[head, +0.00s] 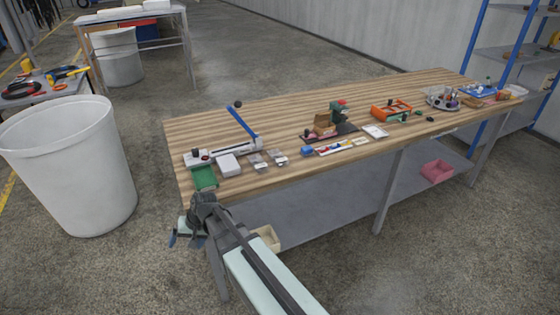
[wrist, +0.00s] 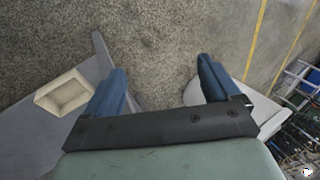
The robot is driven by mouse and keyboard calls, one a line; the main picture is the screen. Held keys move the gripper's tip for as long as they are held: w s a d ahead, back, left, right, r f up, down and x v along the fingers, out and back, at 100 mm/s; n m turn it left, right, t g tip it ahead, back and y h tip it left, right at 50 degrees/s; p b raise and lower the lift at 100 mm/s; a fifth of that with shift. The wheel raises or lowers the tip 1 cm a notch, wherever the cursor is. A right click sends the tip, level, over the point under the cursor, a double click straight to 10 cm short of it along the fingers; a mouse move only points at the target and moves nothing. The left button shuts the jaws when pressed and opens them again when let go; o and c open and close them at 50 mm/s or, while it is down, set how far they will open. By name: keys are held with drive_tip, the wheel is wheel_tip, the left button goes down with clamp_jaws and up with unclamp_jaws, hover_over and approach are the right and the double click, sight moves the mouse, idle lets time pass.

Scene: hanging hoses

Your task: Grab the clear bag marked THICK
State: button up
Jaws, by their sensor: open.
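Two small clear bags lie flat, side by side, on the wooden workbench (head: 300,110) in the head view: a left bag (head: 257,163) and a right bag (head: 278,157). Both hold small dark items. Their markings are too small to read, so I cannot tell which says THICK. My gripper (head: 178,238) is off the bench's near left corner, below and to the left of the bags, touching neither. In the wrist view my gripper (wrist: 162,75) has its two blue fingers wide apart, with only bare floor between them. No bag shows in the wrist view.
A cream bin (wrist: 65,92) sits on the lower shelf. A large white barrel (head: 70,165) stands left of the bench.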

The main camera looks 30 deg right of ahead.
drive_tip(key=w+r+t+y, duration=0.1)
drive_tip(key=w+r, duration=0.3)
drive_tip(key=r, duration=0.3)
drive_tip(key=w+r+t, duration=0.1)
drive_tip(key=w+r, duration=0.3)
drive_tip(key=r, duration=0.4)
drive_tip(key=w+d+r+n+h, duration=0.1)
drive_tip(key=d+r+h, duration=0.1)
drive_tip(key=d, duration=1.3)
drive_tip(key=w+d+r+h, duration=0.2)
drive_tip(key=d+r, duration=0.1)
drive_tip(key=d, duration=1.2)
drive_tip(key=w+d+r+n+h, duration=0.1)
drive_tip(key=d+r+h, duration=0.1)
drive_tip(key=d, duration=1.2)
hover_over(280, 158)
drive_tip(key=s, duration=0.2)
drive_tip(key=f, duration=0.7)
drive_tip(key=shift+s+d, duration=0.2)
drive_tip(key=shift+d, duration=0.2)
drive_tip(key=shift+a+x, duration=0.2)
drive_tip(key=shift+x, duration=1.1)
drive_tip(key=shift+a+x, duration=0.15)
drive_tip(key=shift+x, duration=1.15)
drive_tip(key=shift+w, duration=0.15)
drive_tip(key=shift+c, duration=0.3)
drive_tip(key=shift+t, duration=0.3)
drive_tip(key=c, duration=1.1)
